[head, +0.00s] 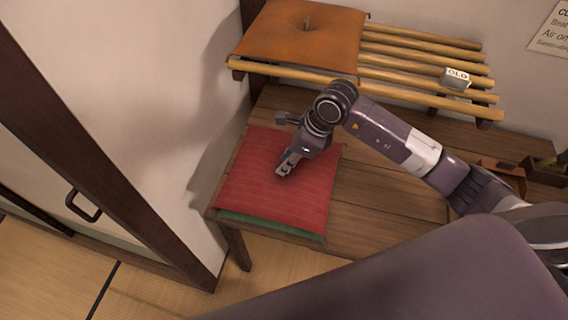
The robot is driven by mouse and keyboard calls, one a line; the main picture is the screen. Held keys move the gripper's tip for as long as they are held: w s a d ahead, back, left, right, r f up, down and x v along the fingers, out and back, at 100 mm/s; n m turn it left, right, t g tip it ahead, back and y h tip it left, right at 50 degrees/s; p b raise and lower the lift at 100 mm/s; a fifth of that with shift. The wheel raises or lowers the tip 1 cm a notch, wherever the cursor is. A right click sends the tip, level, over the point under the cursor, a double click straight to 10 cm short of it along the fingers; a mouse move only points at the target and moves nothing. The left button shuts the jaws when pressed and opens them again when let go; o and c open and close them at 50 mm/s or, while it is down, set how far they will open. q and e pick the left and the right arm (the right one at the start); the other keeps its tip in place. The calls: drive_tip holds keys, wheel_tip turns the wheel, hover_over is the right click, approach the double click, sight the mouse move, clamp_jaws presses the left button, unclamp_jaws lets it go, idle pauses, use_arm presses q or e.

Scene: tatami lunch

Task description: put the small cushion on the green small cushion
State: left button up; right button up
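A red striped small cushion (262,194) lies on top of a green small cushion (270,225) at the left end of the wooden bench. Only the green one's front edge shows; the rest is hidden under the red one. My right gripper (285,166) reaches in from the right, with its fingertips at the upper middle of the red cushion. Its fingers look close together, but I cannot tell whether they pinch the fabric. My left gripper is not in view.
The low wooden bench (378,207) has bare boards to the right of the cushions. A slatted rack (404,92) behind holds an orange cushion (302,36) and a small labelled block (455,79). A wall and a sliding door (75,165) stand close at left.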

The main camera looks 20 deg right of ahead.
drive_tip(key=b+v, duration=0.1)
drive_tip(key=v, duration=0.9)
drive_tip(key=shift+s+d, duration=0.1)
drive_tip(key=shift+s, duration=0.1)
